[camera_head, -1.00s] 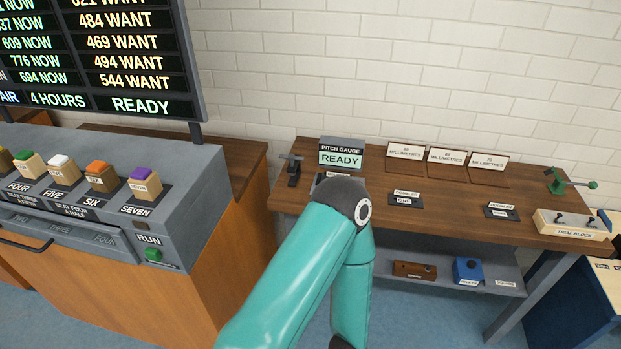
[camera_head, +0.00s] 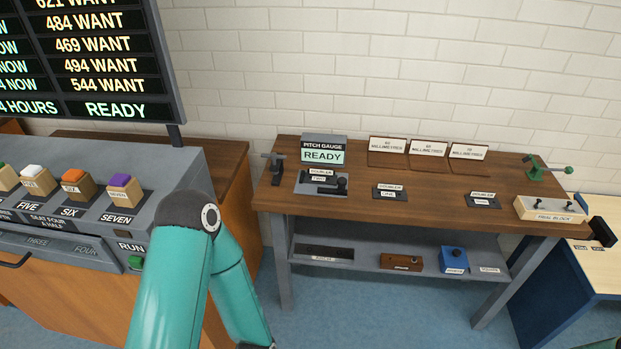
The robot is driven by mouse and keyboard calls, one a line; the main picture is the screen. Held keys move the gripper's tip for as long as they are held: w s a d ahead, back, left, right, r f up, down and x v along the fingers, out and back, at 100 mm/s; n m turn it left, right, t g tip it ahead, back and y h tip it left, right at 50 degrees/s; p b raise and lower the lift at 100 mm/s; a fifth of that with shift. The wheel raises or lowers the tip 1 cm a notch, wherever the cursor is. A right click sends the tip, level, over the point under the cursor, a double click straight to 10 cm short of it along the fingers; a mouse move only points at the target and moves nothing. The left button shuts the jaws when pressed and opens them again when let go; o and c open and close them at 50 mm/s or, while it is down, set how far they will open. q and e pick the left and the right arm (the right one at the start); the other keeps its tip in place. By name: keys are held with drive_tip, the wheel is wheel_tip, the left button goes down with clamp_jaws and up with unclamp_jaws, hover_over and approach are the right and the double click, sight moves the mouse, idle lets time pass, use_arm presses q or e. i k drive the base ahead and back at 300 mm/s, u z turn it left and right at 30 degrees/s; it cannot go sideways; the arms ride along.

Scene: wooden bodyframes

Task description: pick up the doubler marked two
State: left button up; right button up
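Three labelled doubler places lie on the wooden bench. The left one, in front of the pitch gauge, holds a dark doubler (camera_head: 325,188) with a raised black bar; its small label seems to read two. The middle label plate (camera_head: 389,192) seems to read one. The right label plate (camera_head: 483,200) is too small to read surely. Neither gripper shows. A sliver of teal shows at the bottom right corner.
The pitch gauge (camera_head: 323,151) reads READY, beside a black clamp (camera_head: 274,168). Millimetre cards (camera_head: 428,148) stand behind. A green-handled tool (camera_head: 547,169) and trial block (camera_head: 549,209) are at right. A shelf (camera_head: 350,255) holds several items. The button console (camera_head: 60,200) is left.

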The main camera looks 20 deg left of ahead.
sight(327, 177)
drive_tip(key=u, duration=0.1)
drive_tip(key=i, duration=1)
drive_tip(key=z, duration=0.1)
